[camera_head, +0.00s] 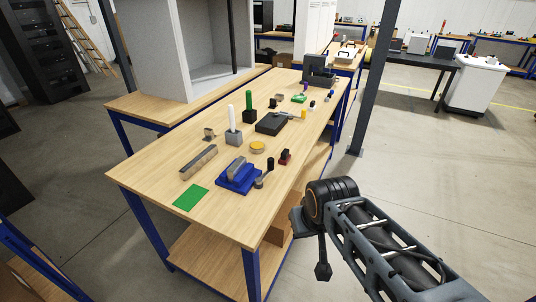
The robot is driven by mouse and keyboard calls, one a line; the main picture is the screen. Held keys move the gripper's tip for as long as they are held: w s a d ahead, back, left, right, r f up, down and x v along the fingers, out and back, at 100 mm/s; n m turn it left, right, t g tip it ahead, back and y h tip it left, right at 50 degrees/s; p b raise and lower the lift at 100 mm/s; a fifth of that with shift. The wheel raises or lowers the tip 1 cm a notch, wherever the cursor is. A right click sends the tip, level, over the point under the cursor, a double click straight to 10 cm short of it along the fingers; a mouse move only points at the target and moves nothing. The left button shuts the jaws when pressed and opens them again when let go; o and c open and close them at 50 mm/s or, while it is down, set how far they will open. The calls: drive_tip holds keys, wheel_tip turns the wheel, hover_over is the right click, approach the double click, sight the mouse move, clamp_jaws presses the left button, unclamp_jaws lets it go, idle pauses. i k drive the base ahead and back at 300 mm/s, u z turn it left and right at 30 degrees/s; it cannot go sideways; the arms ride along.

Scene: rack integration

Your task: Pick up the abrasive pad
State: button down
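A flat green square, which looks like the abrasive pad (190,198), lies on the near left part of the wooden workbench (150,182). It lies flat and uncovered, close to the bench's front edge. My arm reaches in from the lower right, with its dark joint beside the bench's right edge. A thin dark part, perhaps my gripper (323,270), hangs below that joint, apart from the pad and off the bench. Its fingers cannot be made out, so I cannot tell whether it is open or shut.
A blue vise-like fixture (239,179) and a long metal bar (198,162) lie near the pad. A yellow round tin (257,148), a dark box (271,123) and several small items stand farther back. A dark post (374,80) rises right of the bench.

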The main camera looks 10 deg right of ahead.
sight(286, 156)
drive_tip(key=k, duration=0.45)
drive_tip(key=z, duration=1.45)
drive_tip(key=i, duration=1.2)
drive_tip(key=u, duration=2.2)
